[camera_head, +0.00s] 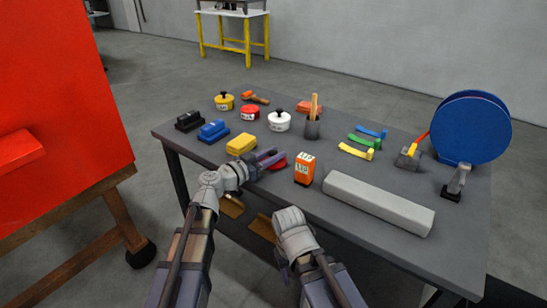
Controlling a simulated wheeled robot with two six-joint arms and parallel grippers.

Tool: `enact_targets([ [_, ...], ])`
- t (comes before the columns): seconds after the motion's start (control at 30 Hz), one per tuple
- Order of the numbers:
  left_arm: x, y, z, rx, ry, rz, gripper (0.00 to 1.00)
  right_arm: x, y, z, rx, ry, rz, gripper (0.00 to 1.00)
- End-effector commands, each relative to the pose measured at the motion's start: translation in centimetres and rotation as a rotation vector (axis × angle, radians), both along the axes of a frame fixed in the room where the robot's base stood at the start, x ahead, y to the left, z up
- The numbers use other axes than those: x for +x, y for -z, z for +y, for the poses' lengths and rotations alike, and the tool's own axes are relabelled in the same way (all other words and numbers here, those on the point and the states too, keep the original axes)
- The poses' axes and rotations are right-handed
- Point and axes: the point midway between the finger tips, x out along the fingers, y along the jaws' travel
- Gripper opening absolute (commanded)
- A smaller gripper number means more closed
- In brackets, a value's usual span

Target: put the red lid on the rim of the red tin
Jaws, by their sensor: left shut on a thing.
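The red tin (250,113) stands on the dark table, between a yellow tin and a white tin, towards the back left. The red lid (280,162) is at the tips of my left gripper (269,158), near the table's front edge. The gripper is shut on the lid, and its fingers hide part of it. The lid is apart from the tin, nearer to me and to the right. I cannot tell how high it is above the table. My right arm comes in at bottom centre, before the table; its fingers do not show.
A yellow block (241,144) lies just left of my left gripper. An orange box (304,169) stands to its right, beside a long grey bar (378,203). The white tin (279,121) with a black knob and a dark cup (312,128) stand behind.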

Motion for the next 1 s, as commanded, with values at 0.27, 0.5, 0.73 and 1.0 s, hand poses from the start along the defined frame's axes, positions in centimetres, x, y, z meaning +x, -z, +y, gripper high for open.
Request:
enact_targets([
  [0.27, 0.0, 0.4, 0.0, 0.0, 0.0, 0.0, 0.4, 0.0, 0.4, 0.0, 0.0, 0.0, 0.0, 0.5],
  [0.5, 0.0, 0.4, 0.0, 0.0, 0.0, 0.0, 0.63, 0.0, 0.4, 0.0, 0.0, 0.0, 0.0, 0.5],
  [0.73, 0.0, 0.4, 0.0, 0.0, 0.0, 0.0, 0.63, 0.0, 0.4, 0.0, 0.0, 0.0, 0.0, 0.5],
  [1.0, -2.4, 0.1, 3.0, 0.0, -0.003, 0.0, 0.63, 0.0, 0.1, 0.0, 0.0, 0.0, 0.0, 0.5],
])
